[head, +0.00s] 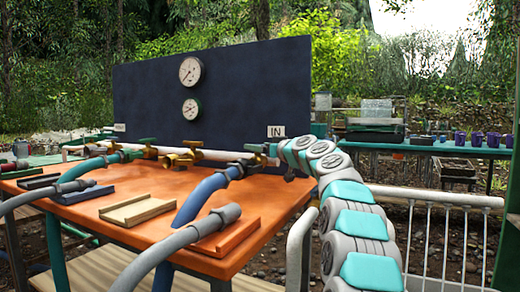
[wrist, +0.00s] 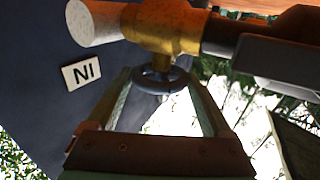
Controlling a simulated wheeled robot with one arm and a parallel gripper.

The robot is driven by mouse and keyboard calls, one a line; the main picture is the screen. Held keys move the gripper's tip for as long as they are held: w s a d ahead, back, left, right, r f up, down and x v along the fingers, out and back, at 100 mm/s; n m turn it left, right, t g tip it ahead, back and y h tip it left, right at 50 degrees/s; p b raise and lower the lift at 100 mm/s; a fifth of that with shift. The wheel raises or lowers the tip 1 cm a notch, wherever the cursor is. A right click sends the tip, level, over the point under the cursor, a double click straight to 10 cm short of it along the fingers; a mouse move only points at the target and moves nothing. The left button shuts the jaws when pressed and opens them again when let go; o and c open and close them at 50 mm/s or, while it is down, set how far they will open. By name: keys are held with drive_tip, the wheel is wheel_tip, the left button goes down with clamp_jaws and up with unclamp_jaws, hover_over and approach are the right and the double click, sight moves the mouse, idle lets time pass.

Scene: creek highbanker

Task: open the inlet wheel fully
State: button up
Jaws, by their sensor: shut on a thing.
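The inlet wheel (wrist: 162,84) is a small dark round handwheel on a brass valve body (wrist: 163,28) in the wrist view. My gripper (wrist: 160,78) has one finger on each side of the wheel and is shut on it. The white IN label (wrist: 82,72) is on the dark panel beside the valve and also shows in the head view (head: 276,131). In the head view my arm reaches in from the right to the pipe below this label. The arm mostly hides the inlet valve there, and I cannot tell how far the wheel is turned.
An orange table (head: 260,209) carries hoses, wooden trays and other brass valves (head: 180,158) along a white pipe. The dark panel (head: 240,90) with two gauges stands behind. A white railing (head: 440,195) is at the right. A blue-green table (head: 440,148) stands farther back.

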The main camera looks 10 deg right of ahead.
drive_tip(key=shift+w+r+n+g+y+p, duration=0.15)
drive_tip(key=shift+r+n+g+y+p, duration=0.2)
drive_tip(key=shift+n+y, duration=0.4)
drive_tip(key=shift+d+f+y, duration=0.1)
drive_tip(key=shift+y, duration=0.15)
drive_tip(key=n+g+y+p, duration=0.1)
drive_tip(key=p, duration=0.2)
drive_tip(key=shift+w+d+p, duration=0.1)
drive_tip(key=shift+d+p, duration=0.05)
drive_tip(key=shift+p, duration=0.2)
drive_tip(key=n+g+y+p, duration=0.1)
drive_tip(key=p, duration=0.3)
drive_tip(key=shift+g, duration=0.35)
drive_tip(key=n+g+y+p, duration=0.2)
drive_tip(key=p, duration=0.5)
drive_tip(key=shift+w+d+p, duration=0.1)
drive_tip(key=shift+p, duration=0.2)
drive_tip(key=f+n+g+y+p, duration=0.1)
drive_tip(key=p, duration=0.3)
drive_tip(key=o, duration=1.1)
drive_tip(key=shift+r, duration=0.15)
drive_tip(key=shift+o, duration=0.2)
drive_tip(key=shift+d, duration=0.15)
